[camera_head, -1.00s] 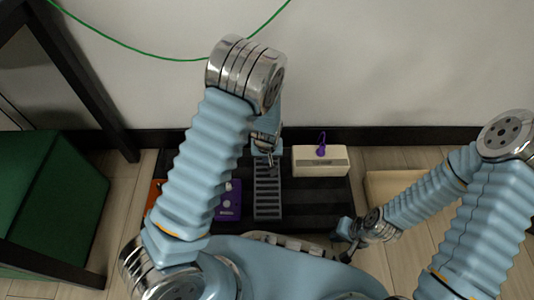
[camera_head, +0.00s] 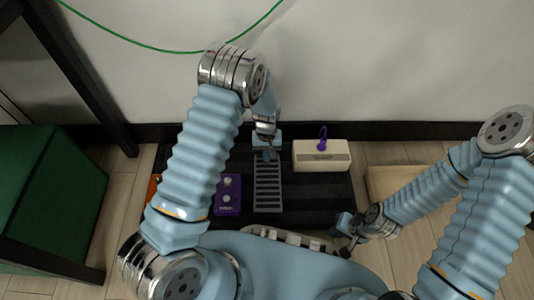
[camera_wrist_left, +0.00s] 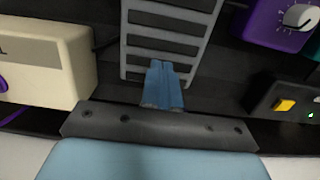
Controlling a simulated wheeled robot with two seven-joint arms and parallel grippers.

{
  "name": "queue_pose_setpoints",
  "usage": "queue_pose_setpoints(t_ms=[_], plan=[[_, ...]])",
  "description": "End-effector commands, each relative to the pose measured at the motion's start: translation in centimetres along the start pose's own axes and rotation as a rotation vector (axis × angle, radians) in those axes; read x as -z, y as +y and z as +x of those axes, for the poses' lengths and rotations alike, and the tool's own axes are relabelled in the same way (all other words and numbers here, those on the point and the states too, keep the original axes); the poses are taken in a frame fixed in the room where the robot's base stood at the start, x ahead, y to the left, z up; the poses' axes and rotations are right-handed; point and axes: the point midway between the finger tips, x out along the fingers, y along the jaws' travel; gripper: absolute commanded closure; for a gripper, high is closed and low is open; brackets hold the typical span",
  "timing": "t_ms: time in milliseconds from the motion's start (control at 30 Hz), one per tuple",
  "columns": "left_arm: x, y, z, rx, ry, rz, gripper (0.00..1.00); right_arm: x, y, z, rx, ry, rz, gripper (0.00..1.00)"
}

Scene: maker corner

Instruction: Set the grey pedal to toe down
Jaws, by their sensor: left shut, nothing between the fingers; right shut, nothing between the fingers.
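The grey pedal (camera_head: 267,194) is a long ribbed treadle on the dark board, with its far end toward the wall. My left gripper (camera_head: 268,155) is over that far end with its fingers together and empty. In the left wrist view, the blue fingertips (camera_wrist_left: 162,72) overlap the end of the ribbed pedal (camera_wrist_left: 165,45); I cannot tell whether they touch it. The gripper and wrist hide part of the far end, and the pedal's tilt is hard to judge. My right gripper (camera_head: 345,226) is shut and empty, low at the right of the board.
A cream box (camera_head: 322,160) with a purple cable stands right of the pedal. A purple pedal (camera_head: 228,194) sits to its left, partly behind my left arm. A black box (camera_wrist_left: 285,105) with a yellow button shows in the wrist view. The wall (camera_head: 400,70) is close behind.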

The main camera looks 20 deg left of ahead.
Motion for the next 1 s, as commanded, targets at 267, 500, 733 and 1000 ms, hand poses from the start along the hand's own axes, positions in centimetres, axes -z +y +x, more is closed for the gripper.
queue_pose_setpoints(t_ms=[267,500,733,1000], plan=[[0.0,0.0,1.5,0.000,-0.047,0.001,1.00,0.0,0.3,0.7,0.000,0.002,0.000,1.00],[0.0,0.0,1.5,0.000,-0.045,0.001,1.00,0.0,0.3,0.7,0.000,0.002,0.000,1.00],[0.1,0.1,-1.4,-0.002,-0.042,0.002,1.00,0.0,0.0,-0.1,0.000,0.001,0.000,1.00],[0.4,0.1,-8.2,-0.003,-0.042,0.000,1.00,0.0,-0.6,-1.6,0.000,-0.003,-0.001,1.00]])
